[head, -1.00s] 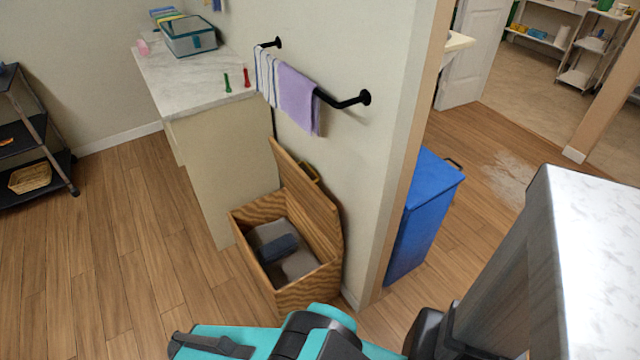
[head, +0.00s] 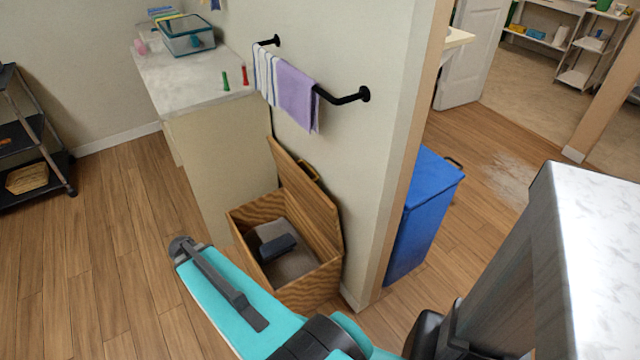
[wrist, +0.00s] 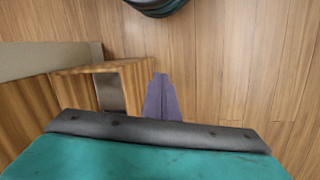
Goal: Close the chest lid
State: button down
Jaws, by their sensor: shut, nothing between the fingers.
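The wooden chest (head: 303,292) stands on the floor against the wall. Its lid (head: 308,208) is open, tilted up and back towards the wall. Inside lie a grey folded cloth (head: 293,265) and a smaller dark one (head: 278,247). In the wrist view, part of the chest's wooden rim (wrist: 126,70) shows at the left, beside my gripper (wrist: 161,77). The gripper is shut and empty, its narrow fingers over the floor in that picture. In the head view my arm reaches in front of the chest's left side; the fingers cannot be made out there.
A marble-topped counter (head: 185,92) stands behind the chest. A towel bar (head: 345,98) with a purple towel (head: 297,95) is on the wall above. A blue bin (head: 425,215) stands right of the wall's end. Floor left of the chest is clear.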

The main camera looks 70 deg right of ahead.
jog(key=s+d+r+m+h+b, duration=0.1)
jog(key=d+r+m, duration=0.3)
jog(key=d+r, duration=0.5)
jog(key=s+d+r+m+h, duration=0.1)
jog(key=d+r+m, duration=0.35)
jog(key=d, duration=0.75)
jog(key=s+d+r+m+h+b, duration=0.1)
jog(key=s+d+r+m, duration=0.5)
jog(key=s+d+r, duration=0.4)
jog(key=d+r, duration=0.4)
jog(key=r, duration=0.1)
jog(key=shift+s+d+m+h, duration=0.15)
jog(key=shift+s+m+h, duration=0.1)
jog(key=shift+m+h, duration=0.1)
jog(key=shift+f, duration=0.1)
jog(key=shift+x, duration=4.9)
